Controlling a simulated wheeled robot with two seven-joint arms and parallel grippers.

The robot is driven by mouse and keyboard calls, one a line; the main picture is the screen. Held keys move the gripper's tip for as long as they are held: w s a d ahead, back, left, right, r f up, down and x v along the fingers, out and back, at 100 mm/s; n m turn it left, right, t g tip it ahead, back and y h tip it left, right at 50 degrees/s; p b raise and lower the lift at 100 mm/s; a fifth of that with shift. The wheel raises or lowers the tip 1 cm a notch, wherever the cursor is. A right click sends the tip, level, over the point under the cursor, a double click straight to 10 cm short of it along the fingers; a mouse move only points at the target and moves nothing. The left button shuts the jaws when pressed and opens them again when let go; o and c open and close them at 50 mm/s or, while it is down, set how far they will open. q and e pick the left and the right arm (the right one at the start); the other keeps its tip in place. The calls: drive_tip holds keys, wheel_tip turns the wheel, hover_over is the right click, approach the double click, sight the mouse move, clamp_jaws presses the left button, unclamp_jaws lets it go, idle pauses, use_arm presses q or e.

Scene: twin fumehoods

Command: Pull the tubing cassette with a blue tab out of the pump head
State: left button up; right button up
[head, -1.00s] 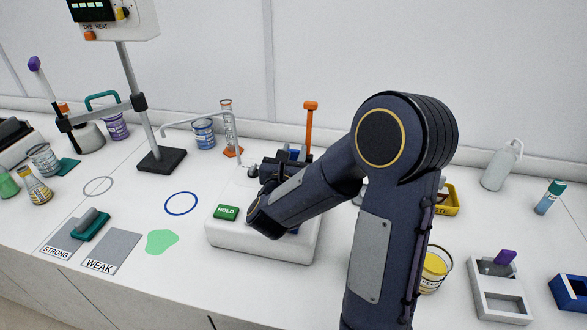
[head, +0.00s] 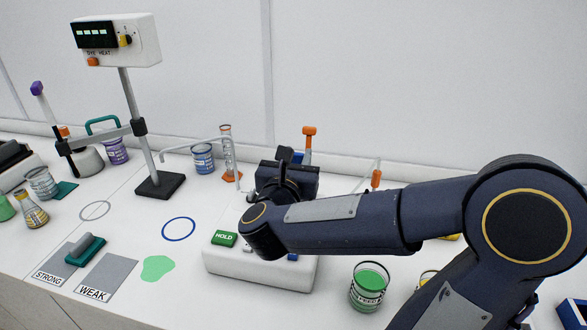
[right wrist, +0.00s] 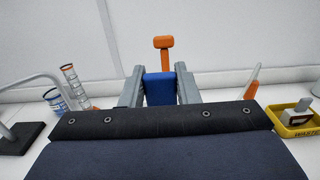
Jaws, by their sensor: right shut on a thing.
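The white pump box (head: 262,275) with a green HOLD button (head: 224,238) stands on the bench in the head view. My right gripper (head: 290,158) is over the back of the box, pointing away toward the wall. In the right wrist view, its two grey fingers (right wrist: 160,86) are shut on the blue tab (right wrist: 160,90) of the tubing cassette. The cassette body and pump head are hidden behind my gripper and wrist, so I cannot tell how far the cassette sits in. My left gripper is not in view.
An orange-topped lever (head: 309,131) stands just behind the gripper. A glass cylinder (head: 227,150) and blue-banded beaker (head: 202,158) stand to its left. A green-filled beaker (head: 368,288) is right of the box. The bench left of the box holds flat markings.

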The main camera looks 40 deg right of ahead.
drive_tip(key=s+a+r, duration=0.4)
drive_tip(key=s+r, duration=0.2)
drive_tip(key=s, duration=0.1)
drive_tip(key=shift+r+b, duration=0.15)
drive_tip(key=shift+b, duration=0.15)
drive_tip(key=shift+a, duration=0.15)
